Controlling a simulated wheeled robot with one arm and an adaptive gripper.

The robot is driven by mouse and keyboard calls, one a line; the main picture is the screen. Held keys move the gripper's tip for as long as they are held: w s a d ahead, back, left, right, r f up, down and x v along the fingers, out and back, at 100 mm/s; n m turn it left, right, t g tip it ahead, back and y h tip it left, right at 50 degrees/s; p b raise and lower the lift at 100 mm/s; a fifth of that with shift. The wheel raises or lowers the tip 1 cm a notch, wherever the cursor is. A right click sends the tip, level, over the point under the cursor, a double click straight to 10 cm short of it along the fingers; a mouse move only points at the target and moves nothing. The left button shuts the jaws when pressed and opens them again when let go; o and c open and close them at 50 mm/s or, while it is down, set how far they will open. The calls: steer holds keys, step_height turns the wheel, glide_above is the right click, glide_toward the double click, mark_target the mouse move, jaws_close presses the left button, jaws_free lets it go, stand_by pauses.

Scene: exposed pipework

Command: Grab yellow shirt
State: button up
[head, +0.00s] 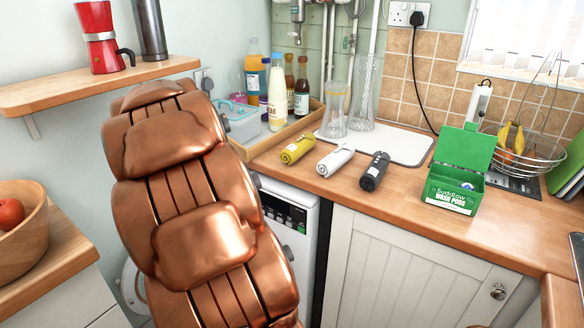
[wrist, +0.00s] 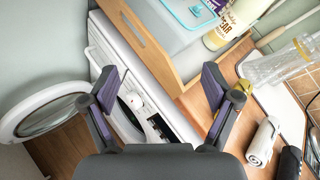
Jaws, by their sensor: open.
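The yellow shirt (head: 298,149) is a small tight roll lying on the wooden counter, leftmost of a row of rolls, in the head view. A white roll (head: 335,160) and a dark grey roll (head: 374,171) lie to its right. My gripper (wrist: 160,88) shows in the wrist view with its two fingers wide apart and nothing between them. It is over the washing machine front and counter edge. In that view the yellow shirt is mostly or wholly hidden by the right finger. The white roll (wrist: 263,142) lies right of that finger. The head view does not show my gripper.
A wooden tray (head: 262,146) with bottles and a plastic tub stands behind the rolls. Glass vases (head: 365,92) stand on a white board. A green wash pods box (head: 455,180) sits to the right. The washing machine door (wrist: 38,115) hangs open below.

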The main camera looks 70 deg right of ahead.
mark_target(285, 153)
steer(key=s+d+f+m+g+b, duration=0.1)
steer(key=s+d+f+m+g, duration=0.1)
steer(key=s+d+f+m, duration=0.1)
steer(key=s+d+f+m+g+b, duration=0.2)
steer(key=s+d+f+m+g, duration=0.1)
steer(key=s, duration=0.5)
steer(key=s+d+f+m+g+h+b, duration=0.1)
steer(key=s+d+f+m+g, duration=0.2)
steer(key=s+d+f+m, duration=0.1)
steer(key=shift+s+d+m, duration=0.7)
steer(key=shift+s+m, duration=0.15)
steer(key=shift+m, duration=0.55)
steer(key=shift+p+x, duration=0.6)
steer(key=shift+x, duration=3.1)
steer(key=shift+s+r, duration=0.1)
steer(key=shift+r, duration=0.05)
steer(key=c, duration=1.4)
steer(key=shift+r, duration=0.1)
